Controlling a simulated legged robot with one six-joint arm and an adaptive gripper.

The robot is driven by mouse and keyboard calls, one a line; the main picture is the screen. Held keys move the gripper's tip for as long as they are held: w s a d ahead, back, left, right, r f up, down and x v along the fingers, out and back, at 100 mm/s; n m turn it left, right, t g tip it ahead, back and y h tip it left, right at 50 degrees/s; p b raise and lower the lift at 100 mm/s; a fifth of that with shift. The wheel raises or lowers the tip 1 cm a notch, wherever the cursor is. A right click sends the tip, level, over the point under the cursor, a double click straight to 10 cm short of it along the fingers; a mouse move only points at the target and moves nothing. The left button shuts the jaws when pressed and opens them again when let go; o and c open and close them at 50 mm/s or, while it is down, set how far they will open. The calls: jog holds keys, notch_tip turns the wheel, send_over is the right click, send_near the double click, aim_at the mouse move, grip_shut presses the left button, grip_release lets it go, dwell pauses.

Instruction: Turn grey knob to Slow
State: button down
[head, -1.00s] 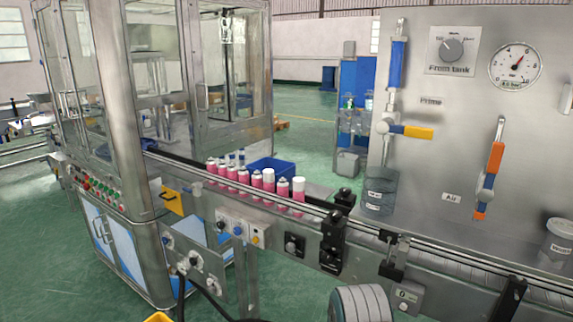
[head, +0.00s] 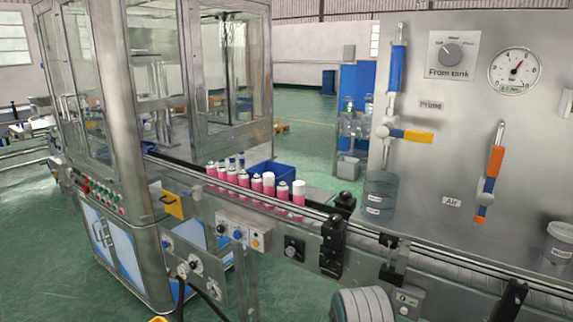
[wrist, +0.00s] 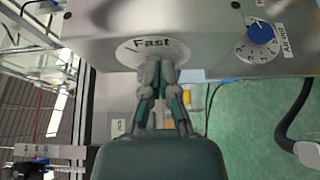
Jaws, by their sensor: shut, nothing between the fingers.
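In the wrist view, my gripper (wrist: 160,68) has its fingertips together, up against a round white dial plate (wrist: 133,50) marked "Fast" on the face of a grey metal box (wrist: 95,30). The fingers cover the lower middle of the plate. No knob shows clearly there, and the "Slow" mark cannot be seen. I cannot tell whether the fingertips touch the plate. My gripper is not seen in the head view. A different dark grey knob (head: 451,54) sits on a "From tank" plate on the steel panel.
A blue knob (wrist: 261,33) with a white scale is right of the fingers in the wrist view. In the head view, pink cans (head: 256,183) line the conveyor (head: 330,220), with a blue bin (head: 272,174) behind. Gauge (head: 514,70) and valves are on the panel.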

jog(key=shift+r, duration=0.95)
dwell(0.3)
jog(key=shift+w+a+r, duration=0.1)
jog(key=shift+w+a, duration=0.35)
jog(key=shift+a, duration=0.45)
jog(key=shift+w+a+f, duration=0.1)
jog(key=shift+w+a, duration=0.4)
jog(key=shift+a, duration=0.35)
jog(key=shift+w+a+r, duration=0.1)
jog(key=shift+w+a, duration=0.35)
jog(key=shift+a, duration=0.45)
jog(key=s+d+f, duration=0.2)
jog(key=s+d, duration=0.1)
jog(key=d, duration=0.2)
jog(key=shift+s+f, duration=0.15)
jog(key=shift+f, duration=0.2)
jog(key=shift+w+d+r, duration=0.15)
jog(key=shift+w+d, duration=0.05)
jog(key=shift+w, duration=0.1)
